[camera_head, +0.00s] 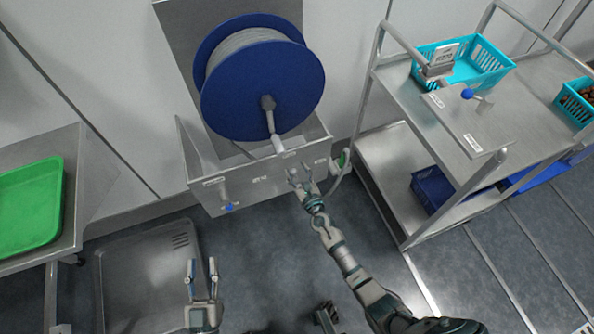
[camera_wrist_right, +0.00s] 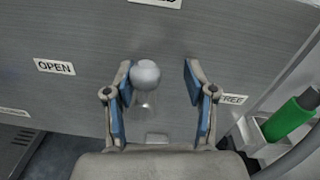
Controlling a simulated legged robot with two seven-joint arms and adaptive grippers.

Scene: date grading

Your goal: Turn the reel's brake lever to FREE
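The blue reel (camera_head: 222,92) with its grey line stands over a steel box (camera_head: 255,200). In the right wrist view a grey ball-ended lever (camera_wrist_right: 146,74) stands between the fingers of my right gripper (camera_wrist_right: 160,85), close to the left finger; I cannot tell if they touch. The FREE label (camera_wrist_right: 232,99) is right of the gripper and the OPEN label (camera_wrist_right: 55,67) is to the left. In the head view my right gripper (camera_head: 299,180) is at the box front and covers the lever. It is open. My left gripper (camera_head: 203,275) is open and empty, low over the floor.
A blue-knobbed lever (camera_head: 229,207) is on the box's left front. A green handle (camera_wrist_right: 290,117) and a hose are beside its right end. A steel cart (camera_head: 440,110) with teal baskets (camera_head: 488,65) stands right; a green tray (camera_head: 28,205) is left.

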